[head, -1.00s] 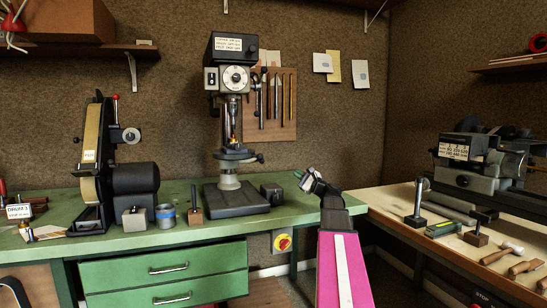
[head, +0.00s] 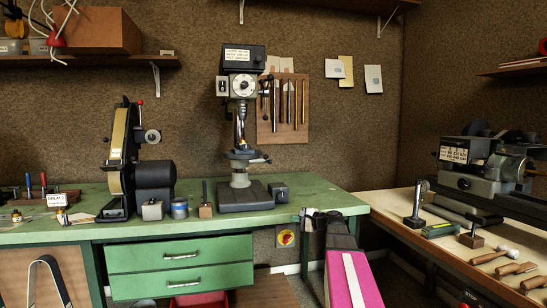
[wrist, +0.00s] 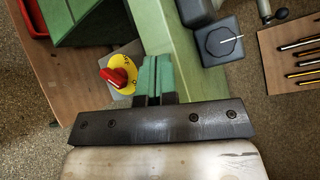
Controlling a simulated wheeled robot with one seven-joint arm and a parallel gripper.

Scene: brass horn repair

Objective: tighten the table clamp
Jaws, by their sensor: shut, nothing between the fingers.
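The drill press (head: 241,90) stands on the green bench. Its small work table (head: 243,155) sits on the column above the dark base (head: 240,196). A short lever with a dark knob (head: 266,158) sticks out right of that table and looks like the table clamp; its tightness cannot be told. In the wrist view a rod with a dark knob (wrist: 281,13) at the top edge may be this lever. My gripper (head: 306,212) is at the bench's front right edge, below and right of the lever, and apart from it. In the wrist view its green fingers (wrist: 155,72) are together and empty.
A red and yellow switch (head: 286,237) is on the bench front near my gripper. A dark box (head: 278,191) stands beside the press base. A belt grinder (head: 125,165) is to the left. A tool board (head: 283,108) hangs behind the press. A second bench (head: 440,232) holds a machine and tools.

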